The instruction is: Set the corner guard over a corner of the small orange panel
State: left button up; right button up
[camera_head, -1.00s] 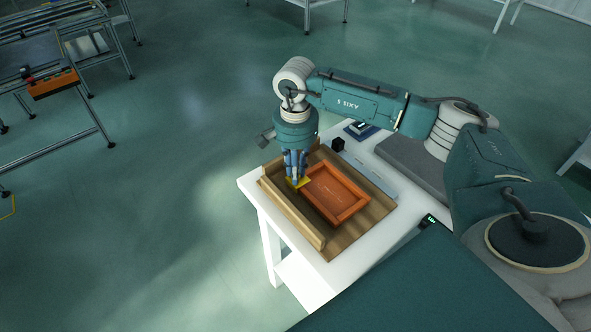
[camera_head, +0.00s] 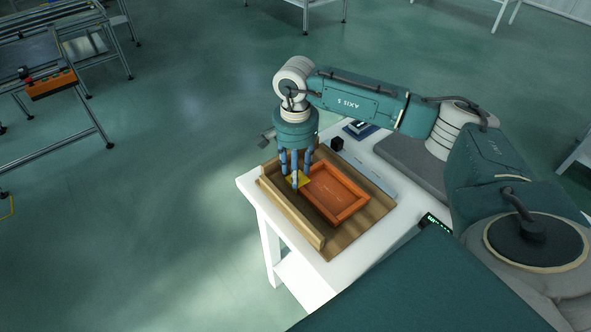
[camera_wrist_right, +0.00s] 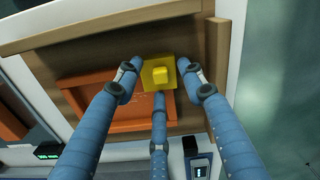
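The small orange panel (camera_head: 338,194) lies on the wooden fixture (camera_head: 352,240). It also shows in the right wrist view (camera_wrist_right: 115,112). The yellow corner guard (camera_head: 304,180) sits at the panel's upper left corner in the head view; it also shows, with a raised knob, in the right wrist view (camera_wrist_right: 159,74). Whether it is fully seated over the corner cannot be told. My right gripper (camera_head: 296,176) is above the guard with its three fingers spread. My left gripper is not in view.
The fixture has raised wooden rails (camera_head: 291,215) and stands on a white table (camera_head: 256,206). A small black block (camera_head: 338,144) and a blue device (camera_head: 360,130) are behind it. Open floor is to the left.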

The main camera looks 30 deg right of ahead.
notch_tip(320, 180, up, 12)
dwell(0.6)
